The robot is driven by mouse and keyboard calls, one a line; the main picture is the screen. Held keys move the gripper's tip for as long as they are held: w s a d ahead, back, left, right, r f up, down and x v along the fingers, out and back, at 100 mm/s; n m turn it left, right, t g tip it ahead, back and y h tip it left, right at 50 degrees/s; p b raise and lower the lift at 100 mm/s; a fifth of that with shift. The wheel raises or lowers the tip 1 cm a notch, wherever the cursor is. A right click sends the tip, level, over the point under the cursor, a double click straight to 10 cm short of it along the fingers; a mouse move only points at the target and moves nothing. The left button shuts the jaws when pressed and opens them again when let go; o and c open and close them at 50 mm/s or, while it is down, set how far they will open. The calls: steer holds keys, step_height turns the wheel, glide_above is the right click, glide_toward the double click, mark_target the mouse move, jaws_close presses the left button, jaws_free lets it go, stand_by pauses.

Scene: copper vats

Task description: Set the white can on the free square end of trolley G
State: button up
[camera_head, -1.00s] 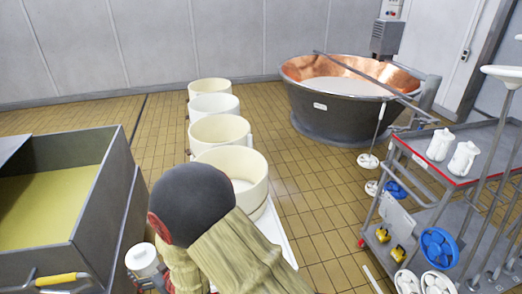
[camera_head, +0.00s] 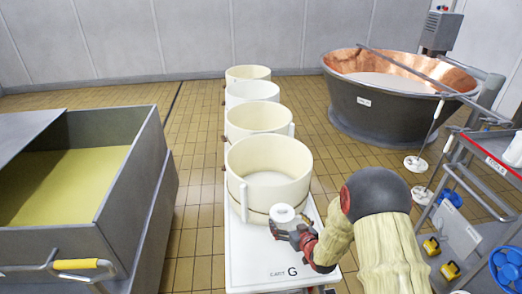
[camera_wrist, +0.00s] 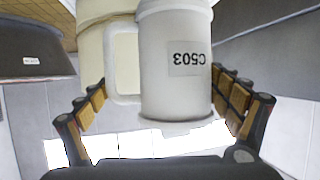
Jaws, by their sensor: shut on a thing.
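The white can (camera_head: 283,214) is in my gripper (camera_head: 288,232), over the near end of trolley G (camera_head: 262,257). In the wrist view the can (camera_wrist: 177,95) stands between my gripper's two fingers, with its label "C503" upside down in the picture. The bare near end of trolley G carries the mark "CART G". A large cream tub (camera_head: 268,172) stands just behind the can on the trolley. Whether the can's base touches the trolley is hidden by the gripper.
Several cream tubs stand in a row behind. A grey vat (camera_head: 150,190) of yellow liquid is at the left. A copper vat (camera_head: 385,112) stands at the back right, and a tool trolley (camera_head: 470,195) at the right edge.

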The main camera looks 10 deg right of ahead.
steer(key=shift+n+y, duration=0.4)
steer(key=shift+y, duration=0.1)
steer(key=f, duration=0.1)
steer(key=w+f+b, duration=0.1)
steer(key=f, duration=0.1)
steer(key=w+f+b, duration=0.1)
steer(key=f, duration=0.1)
steer(key=shift+w+d+f, duration=0.1)
steer(key=shift+d, duration=0.1)
step_height(320, 180, down, 10)
steer(key=b, duration=0.4)
steer(key=o, duration=1)
steer(key=shift+f, duration=0.1)
